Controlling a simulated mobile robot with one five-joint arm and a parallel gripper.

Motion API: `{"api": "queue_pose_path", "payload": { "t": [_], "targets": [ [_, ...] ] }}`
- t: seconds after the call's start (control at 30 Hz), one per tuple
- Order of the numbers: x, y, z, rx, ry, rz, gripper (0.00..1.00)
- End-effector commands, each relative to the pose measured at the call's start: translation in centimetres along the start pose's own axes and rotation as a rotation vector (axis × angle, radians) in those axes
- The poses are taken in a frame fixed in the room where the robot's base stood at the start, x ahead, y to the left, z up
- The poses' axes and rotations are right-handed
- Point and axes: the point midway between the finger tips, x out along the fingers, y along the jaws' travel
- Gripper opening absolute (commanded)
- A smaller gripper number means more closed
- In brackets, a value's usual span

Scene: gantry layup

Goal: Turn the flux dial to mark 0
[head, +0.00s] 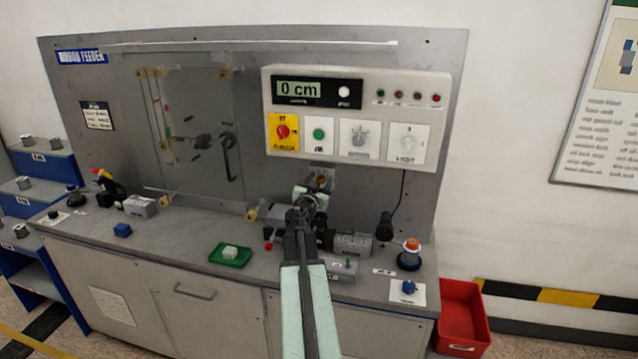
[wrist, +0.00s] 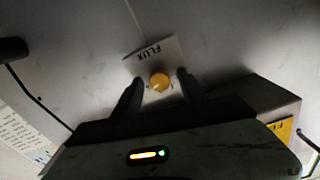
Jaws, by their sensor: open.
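The flux dial (wrist: 160,82) is a round orange knob on a pale plate (wrist: 171,52) marked FLUX. In the wrist view it sits between the tips of my gripper (wrist: 159,76). The two dark fingers are open, one on each side of the knob, with a visible gap to it. The mark the dial points at is too small to read. In the head view my gripper (head: 318,187) is up at the back panel below the control box, and it mostly hides the dial.
The control box (head: 455,85) with a display reading 0 cm juts out above my gripper. A clear door (head: 205,110) is to the left.

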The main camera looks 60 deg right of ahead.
Motion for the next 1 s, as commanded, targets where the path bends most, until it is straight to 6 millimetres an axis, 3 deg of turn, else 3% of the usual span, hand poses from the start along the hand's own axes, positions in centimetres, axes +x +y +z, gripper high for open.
{"api": "queue_pose_path", "payload": {
  "t": [0.03, 0.2, 0.63, 1.0],
  "targets": [
    [-0.03, -0.01, 0.0, 0.0, 0.0, 0.0, 0.49],
    [-0.1, -0.12, 0.03, 0.0, 0.0, -0.001, 0.01],
    [-0.12, -0.15, 0.04, -0.066, 0.0, -0.001, 0.0],
    [-0.12, -0.19, 0.06, -0.355, 0.0, -0.001, 0.0]
  ]
}}
